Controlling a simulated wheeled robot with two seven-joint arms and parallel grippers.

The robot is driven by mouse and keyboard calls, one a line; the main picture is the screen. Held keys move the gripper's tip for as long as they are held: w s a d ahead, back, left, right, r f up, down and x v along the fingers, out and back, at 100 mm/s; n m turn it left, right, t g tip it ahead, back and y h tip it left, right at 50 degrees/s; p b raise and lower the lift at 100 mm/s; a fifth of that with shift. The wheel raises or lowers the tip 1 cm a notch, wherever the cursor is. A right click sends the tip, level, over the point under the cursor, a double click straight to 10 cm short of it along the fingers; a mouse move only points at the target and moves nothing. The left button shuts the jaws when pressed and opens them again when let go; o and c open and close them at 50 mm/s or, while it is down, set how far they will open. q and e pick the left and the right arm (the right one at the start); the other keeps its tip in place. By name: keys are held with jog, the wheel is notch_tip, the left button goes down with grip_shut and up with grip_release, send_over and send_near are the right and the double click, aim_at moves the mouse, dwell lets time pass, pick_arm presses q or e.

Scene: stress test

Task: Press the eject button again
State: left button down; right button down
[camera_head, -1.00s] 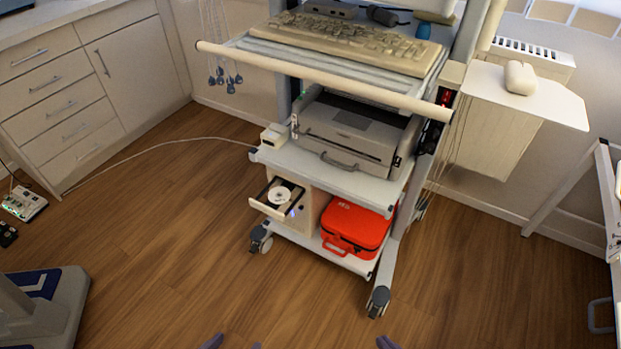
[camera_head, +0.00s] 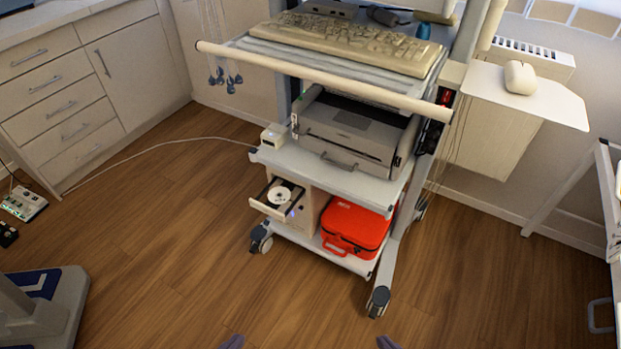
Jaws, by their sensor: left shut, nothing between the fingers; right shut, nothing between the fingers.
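A small beige computer tower (camera_head: 308,212) stands on the cart's lowest shelf. Its disc tray (camera_head: 268,210) is slid out towards the lower left with a silvery white disc (camera_head: 280,195) lying in it. A small bluish light (camera_head: 292,212) glows on the tower's front beside the tray; I cannot make out the eject button itself. My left gripper (camera_head: 232,342) shows only as a purple-grey tip at the bottom edge, shut and empty, well below the tower. My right gripper (camera_head: 388,342) shows likewise further right, shut and empty, apart from the cart.
A red case (camera_head: 354,228) sits right of the tower. A printer (camera_head: 350,133) stands on the shelf above, and a keyboard (camera_head: 345,42) on top. Cart casters (camera_head: 262,238) stand on the wooden floor. The floor in front of the cart is clear.

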dwell(0.8)
notch_tip(320, 180, up, 9)
jog(key=d+p, duration=0.1)
jog(key=p, duration=0.9)
jog(key=shift+s+d+p, duration=0.15)
jog(key=shift+s+p, duration=0.15)
jog(key=shift+p, duration=0.1)
jog(key=shift+f, duration=0.15)
